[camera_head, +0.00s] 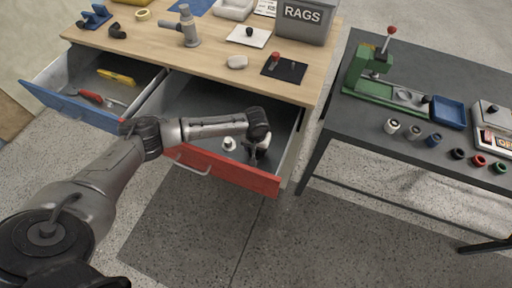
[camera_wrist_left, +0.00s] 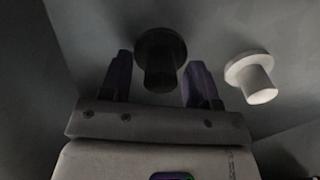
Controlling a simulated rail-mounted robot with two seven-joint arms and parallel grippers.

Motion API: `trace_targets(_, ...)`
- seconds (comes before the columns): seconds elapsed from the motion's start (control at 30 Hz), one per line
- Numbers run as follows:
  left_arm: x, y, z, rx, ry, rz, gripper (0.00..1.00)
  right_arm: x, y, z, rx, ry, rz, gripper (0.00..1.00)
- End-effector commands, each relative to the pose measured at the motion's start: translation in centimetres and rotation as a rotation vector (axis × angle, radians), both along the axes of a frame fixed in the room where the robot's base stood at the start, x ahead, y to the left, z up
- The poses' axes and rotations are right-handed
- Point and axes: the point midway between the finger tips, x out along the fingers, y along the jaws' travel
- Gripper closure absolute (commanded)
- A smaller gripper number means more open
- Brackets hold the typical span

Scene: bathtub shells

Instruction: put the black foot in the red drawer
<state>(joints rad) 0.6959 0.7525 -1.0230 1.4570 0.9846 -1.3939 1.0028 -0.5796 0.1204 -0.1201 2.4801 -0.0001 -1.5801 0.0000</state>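The red drawer (camera_head: 225,172) is pulled out from the wooden workbench. My left gripper (camera_head: 256,158) reaches down inside it, near its right side. In the left wrist view, the black foot (camera_wrist_left: 160,58), a wide round flange with a narrower stem, is between the two spread fingers of the gripper (camera_wrist_left: 160,72). Gaps show on both sides of its stem, and it appears to stand on the drawer floor. A white foot (camera_wrist_left: 250,77) is to its right; it also shows in the head view (camera_head: 229,144). I cannot make out the black foot in the head view. My right gripper is out of view.
An open blue drawer (camera_head: 75,108) with tools is left of the red one. The benchtop holds a RAGS bin (camera_head: 303,22), a black mat (camera_head: 284,70) and other parts. A dark table (camera_head: 365,115) with a green press (camera_head: 368,70) stands right.

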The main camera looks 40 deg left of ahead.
Motion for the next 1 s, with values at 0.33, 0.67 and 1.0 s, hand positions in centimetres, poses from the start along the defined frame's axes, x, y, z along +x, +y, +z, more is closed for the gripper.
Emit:
trace_targets(0.33,0.0,0.0,1.0,-0.001,-0.001,0.0,0.45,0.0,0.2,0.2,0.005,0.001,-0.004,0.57)
trace_targets(0.67,0.0,0.0,6.9,-0.001,-0.003,0.0,0.45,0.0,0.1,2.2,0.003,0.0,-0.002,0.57)
trace_targets(1.0,0.1,0.0,11.4,-0.002,-0.001,0.001,0.45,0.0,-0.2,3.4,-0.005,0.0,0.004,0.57)
